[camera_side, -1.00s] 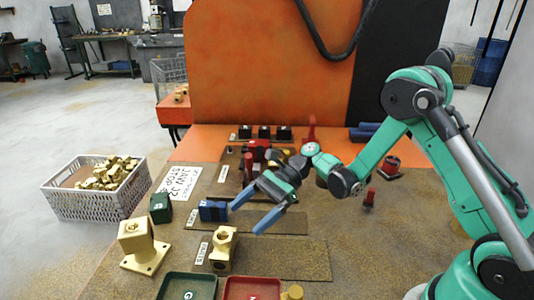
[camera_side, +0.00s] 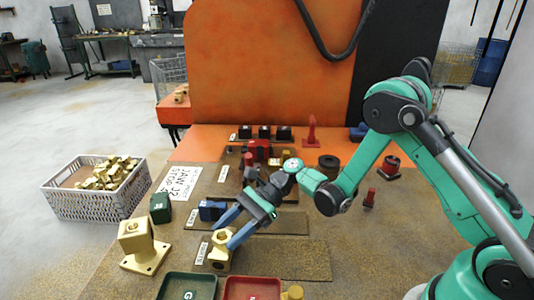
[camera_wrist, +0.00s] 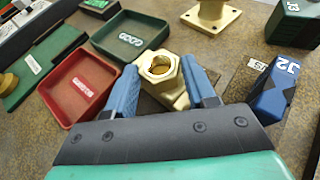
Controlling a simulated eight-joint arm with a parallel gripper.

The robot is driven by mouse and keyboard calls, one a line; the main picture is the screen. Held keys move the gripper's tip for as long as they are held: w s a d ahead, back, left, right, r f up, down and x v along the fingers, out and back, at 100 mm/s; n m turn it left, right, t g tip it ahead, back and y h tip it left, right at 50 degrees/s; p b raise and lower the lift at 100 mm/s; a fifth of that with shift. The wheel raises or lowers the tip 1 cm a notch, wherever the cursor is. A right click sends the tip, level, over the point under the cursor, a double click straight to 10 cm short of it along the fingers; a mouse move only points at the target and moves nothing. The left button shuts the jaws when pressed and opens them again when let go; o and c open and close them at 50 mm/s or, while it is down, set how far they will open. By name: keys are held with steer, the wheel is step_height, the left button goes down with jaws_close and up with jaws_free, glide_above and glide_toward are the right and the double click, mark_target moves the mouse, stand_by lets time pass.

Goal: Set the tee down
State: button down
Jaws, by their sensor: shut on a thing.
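The brass tee (camera_side: 220,254) stands at the left end of the near brown mat (camera_side: 285,262), beside a small white label (camera_side: 202,253). My gripper (camera_side: 224,238) reaches down to it, with one blue finger on either side of its upper part. In the wrist view the tee (camera_wrist: 160,68) sits between the two blue fingers of my gripper (camera_wrist: 160,72), its round threaded opening facing the camera. The gripper is shut on the tee. The tee's lower part is partly hidden by the fingers in the wrist view.
A green tray (camera_wrist: 128,36) and a red tray (camera_wrist: 80,88) lie nearby. A brass post on a square flange (camera_side: 142,248) stands left of the tee. A blue block (camera_side: 211,211) and green block (camera_side: 160,208) are behind it. Bare bench lies right of the mat.

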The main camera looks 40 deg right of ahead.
stand_by(0.4)
step_height(320, 180, up, 19)
steer(key=w+d+r+m+t+h, duration=0.3)
steer(key=d+r+m+t+h, duration=0.2)
steer(key=d+m+t+h, duration=0.4)
steer(key=d+m+t, duration=0.3)
steer(key=m, duration=0.2)
steer(key=shift+w+r+h, duration=0.15)
steer(key=shift+h, duration=0.15)
steer(key=s+a+f+n+g+y, duration=0.3)
steer(key=a+n+g+y, duration=0.6)
steer(key=a+n+g, duration=0.3)
steer(key=shift+s+f+n+y, duration=0.15)
steer(key=shift+f+n+y, duration=0.15)
steer(key=shift+f+n, duration=0.55)
